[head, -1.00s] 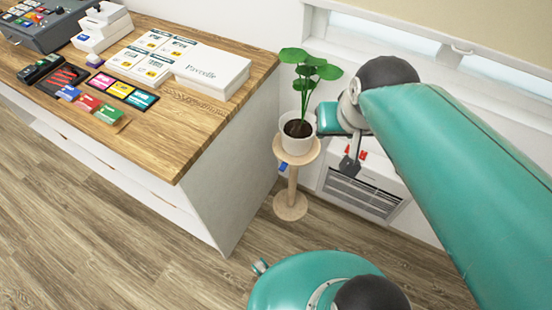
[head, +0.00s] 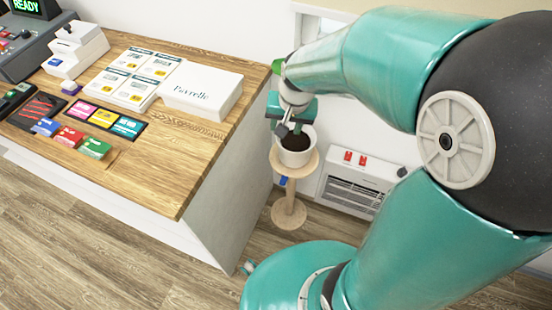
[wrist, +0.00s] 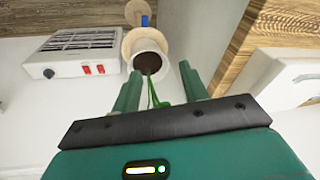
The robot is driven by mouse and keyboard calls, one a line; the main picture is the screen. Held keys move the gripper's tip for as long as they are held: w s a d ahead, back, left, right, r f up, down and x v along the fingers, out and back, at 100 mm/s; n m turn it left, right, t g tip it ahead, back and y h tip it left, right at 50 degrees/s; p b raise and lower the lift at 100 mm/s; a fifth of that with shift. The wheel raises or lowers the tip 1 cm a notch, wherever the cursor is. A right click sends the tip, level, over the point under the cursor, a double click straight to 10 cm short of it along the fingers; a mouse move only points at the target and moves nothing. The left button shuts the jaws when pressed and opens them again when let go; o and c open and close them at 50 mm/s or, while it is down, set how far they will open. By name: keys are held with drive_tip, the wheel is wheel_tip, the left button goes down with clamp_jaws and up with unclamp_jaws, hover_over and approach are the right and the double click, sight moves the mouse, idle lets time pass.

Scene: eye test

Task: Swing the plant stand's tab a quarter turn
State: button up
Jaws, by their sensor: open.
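The wooden plant stand (head: 289,212) stands between the counter and the wall. Its small blue tab (head: 283,181) sticks out below the round top; the tab also shows in the wrist view (wrist: 145,20). A white pot (head: 296,157) with dark soil sits on the stand. The plant's leaves are mostly hidden behind my arm in the head view; its green stem (wrist: 155,95) shows between my fingers in the wrist view. My gripper (wrist: 158,82) is open, with its fingers either side of the stem line, apart from the tab. Whether it touches the plant I cannot tell.
The wooden counter (head: 190,160) stands close left of the stand, holding cards, a white box (head: 202,95) and a till-like machine. A heater (head: 348,190) with red switches sits on the right by the wall. Floor in front of the stand is clear.

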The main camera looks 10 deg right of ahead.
drive_tip(key=w+f+m+g, duration=0.1)
drive_tip(key=w+f, duration=0.3)
drive_tip(key=f, duration=0.3)
drive_tip(key=m+g, duration=0.2)
approach(283, 181)
drive_tip(key=shift+h, duration=0.4)
drive_tip(key=f, duration=0.8)
drive_tip(key=shift+s+a+f, duration=0.2)
drive_tip(key=shift+a, duration=0.2)
clamp_jaws()
